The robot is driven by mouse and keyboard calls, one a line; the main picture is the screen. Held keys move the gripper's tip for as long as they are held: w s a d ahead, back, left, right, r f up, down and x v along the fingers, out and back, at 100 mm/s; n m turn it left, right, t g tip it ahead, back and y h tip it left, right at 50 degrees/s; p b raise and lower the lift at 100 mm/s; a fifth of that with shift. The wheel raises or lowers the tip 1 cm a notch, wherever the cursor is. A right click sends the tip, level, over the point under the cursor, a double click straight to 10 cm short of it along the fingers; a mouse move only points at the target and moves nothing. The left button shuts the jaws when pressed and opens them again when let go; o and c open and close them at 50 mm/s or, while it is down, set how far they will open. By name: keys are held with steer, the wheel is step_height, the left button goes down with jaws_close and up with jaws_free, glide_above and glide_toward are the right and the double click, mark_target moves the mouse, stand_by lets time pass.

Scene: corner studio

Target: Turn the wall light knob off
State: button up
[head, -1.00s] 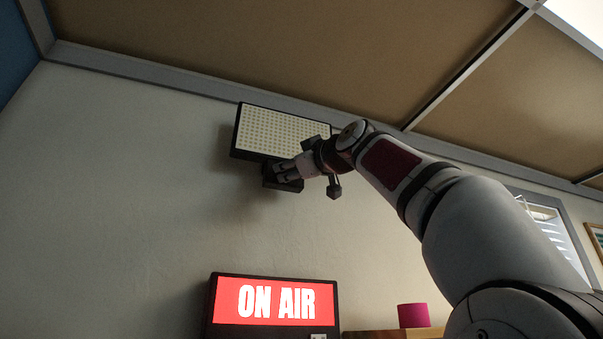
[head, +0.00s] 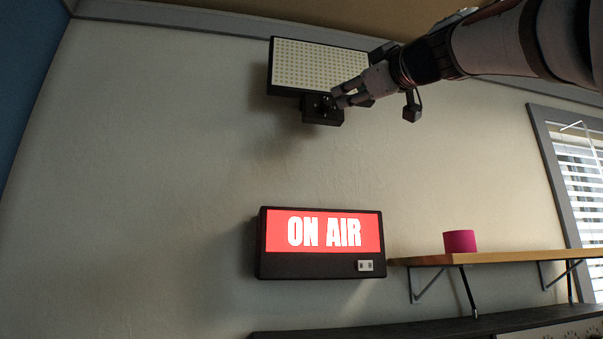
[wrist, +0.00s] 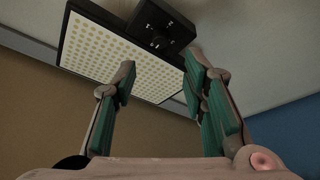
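The wall light is a pale dotted panel (head: 315,66) in a black frame, high on the wall. A black control box (head: 322,117) hangs under it; the box also shows at the top of the wrist view (wrist: 148,17). A small dark round knob (wrist: 158,43) is on the box face near the panel. My gripper (head: 337,98) is at the box's upper right in the head view, with its fingers partly covering it. In the wrist view the fingers are apart and empty, with the knob beyond their tips. I cannot tell whether a fingertip touches the box.
A lit red ON AIR sign (head: 322,232) with a small white switch plate (head: 365,266) is on the wall below. To its right, a wooden shelf (head: 510,257) holds a magenta cylinder (head: 459,242). A window with blinds (head: 580,180) is at the right. The left wall is bare.

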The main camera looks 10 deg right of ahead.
steer(key=shift+v, duration=1.3)
steer(key=s+a+f+m+g+h, duration=0.1)
steer(key=a+f+m+g, duration=0.15)
steer(key=f, duration=0.85)
steer(key=a+f+m+g, duration=0.1)
steer(key=f+m+g, duration=0.15)
steer(key=f, duration=0.85)
steer(key=s+a+f+m+g+h, duration=0.1)
steer(key=f+g, duration=0.3)
steer(key=f, duration=0.7)
steer(key=s+f+m+g+h, duration=0.1)
steer(key=s+f, duration=0.4)
steer(key=f, duration=0.5)
steer(key=s+d+f+m+g, duration=0.1)
steer(key=s+f+g, duration=0.2)
steer(key=s+f, duration=0.3)
steer(key=s+f+m+g+h, duration=0.1)
steer(key=s+f, duration=0.4)
steer(key=f, duration=0.9)
steer(key=shift+s+d+f+m+g+h, duration=0.15)
steer(key=shift+d+f+m+g+h, duration=0.3)
steer(key=shift+g, duration=0.55)
